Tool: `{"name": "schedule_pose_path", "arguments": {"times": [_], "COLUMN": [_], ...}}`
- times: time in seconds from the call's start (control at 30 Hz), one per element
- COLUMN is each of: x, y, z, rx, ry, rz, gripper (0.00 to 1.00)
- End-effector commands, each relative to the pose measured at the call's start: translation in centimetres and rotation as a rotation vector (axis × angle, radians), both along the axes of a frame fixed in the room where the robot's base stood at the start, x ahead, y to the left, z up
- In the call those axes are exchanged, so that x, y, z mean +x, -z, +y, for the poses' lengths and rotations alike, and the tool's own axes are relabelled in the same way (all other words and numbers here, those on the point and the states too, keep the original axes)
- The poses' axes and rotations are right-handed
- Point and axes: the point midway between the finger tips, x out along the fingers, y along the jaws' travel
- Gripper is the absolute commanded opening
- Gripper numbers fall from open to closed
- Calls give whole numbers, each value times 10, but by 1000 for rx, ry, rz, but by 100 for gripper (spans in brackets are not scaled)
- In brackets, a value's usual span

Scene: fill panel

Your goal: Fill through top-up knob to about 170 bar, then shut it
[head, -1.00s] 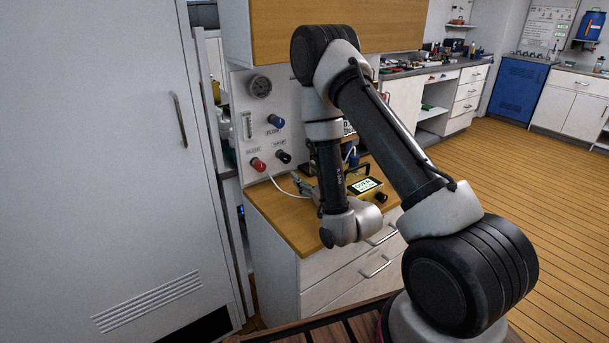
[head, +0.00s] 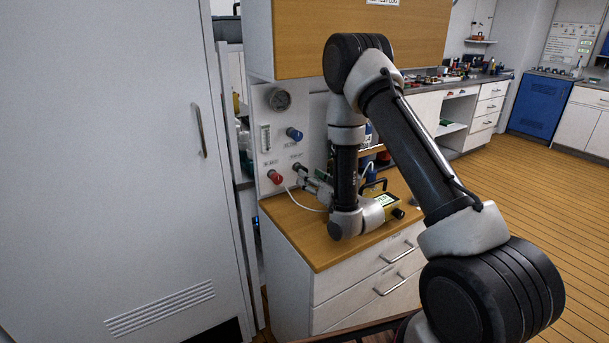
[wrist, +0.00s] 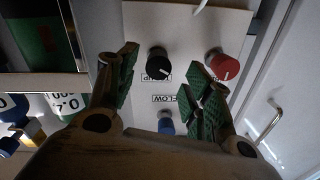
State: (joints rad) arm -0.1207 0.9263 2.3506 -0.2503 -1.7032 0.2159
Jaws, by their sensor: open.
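The black top-up knob (wrist: 158,62) shows in the wrist view on the white panel, with a label ending in "UP" beside it. My gripper (wrist: 163,78) is open, its green-padded fingers spread either side of the line to the knob. I see no contact, and how far the fingertips stand from the knob is hard to tell. In the head view my gripper (head: 308,180) is close to the panel, partly hidden by my arm. The round pressure gauge (head: 279,99) is at the panel's top; its reading is too small to make out.
A red knob (wrist: 222,65) sits close beside the right finger, and a blue knob (wrist: 167,125) is near the flow label. A tall grey cabinet (head: 110,150) stands left.

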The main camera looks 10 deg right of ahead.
Motion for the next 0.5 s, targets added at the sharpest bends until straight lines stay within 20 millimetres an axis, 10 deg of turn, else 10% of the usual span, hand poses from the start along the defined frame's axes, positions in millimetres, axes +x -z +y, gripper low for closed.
{"name": "schedule_pose_path", "arguments": {"times": [0.5], "x": [38], "y": [0], "z": [14], "rx": [0], "ry": [3], "rz": [2], "gripper": [51]}}
